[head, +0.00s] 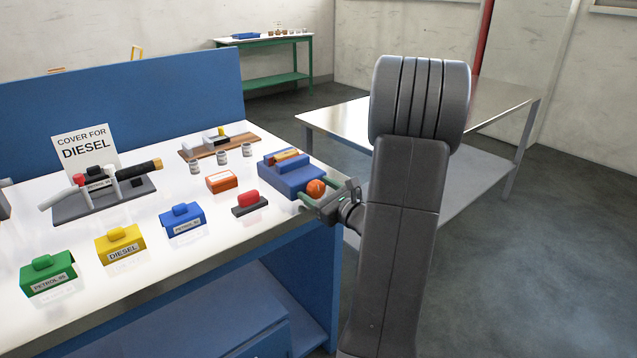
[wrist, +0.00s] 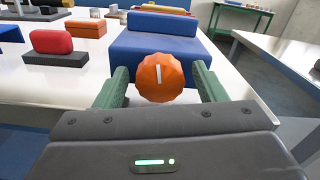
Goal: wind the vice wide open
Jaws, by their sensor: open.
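The vice (head: 290,173) is a blue block at the right front corner of the white bench, with a light wooden-looking piece (head: 288,156) at its top in the head view. Its orange faceted knob (head: 316,187) faces me and bears a white mark, which stands nearly upright in the wrist view (wrist: 160,77). My gripper (head: 318,199) is open, with its green fingers on either side of the knob. In the wrist view my gripper (wrist: 159,88) shows a finger left and right of the knob, with no clear contact. The vice jaws are mostly hidden in the wrist view.
A red block on a dark base (head: 249,203) and an orange box (head: 222,182) stand left of the vice. Labelled blue, yellow and green covers line the bench front. A metal table (head: 430,115) stands behind my arm.

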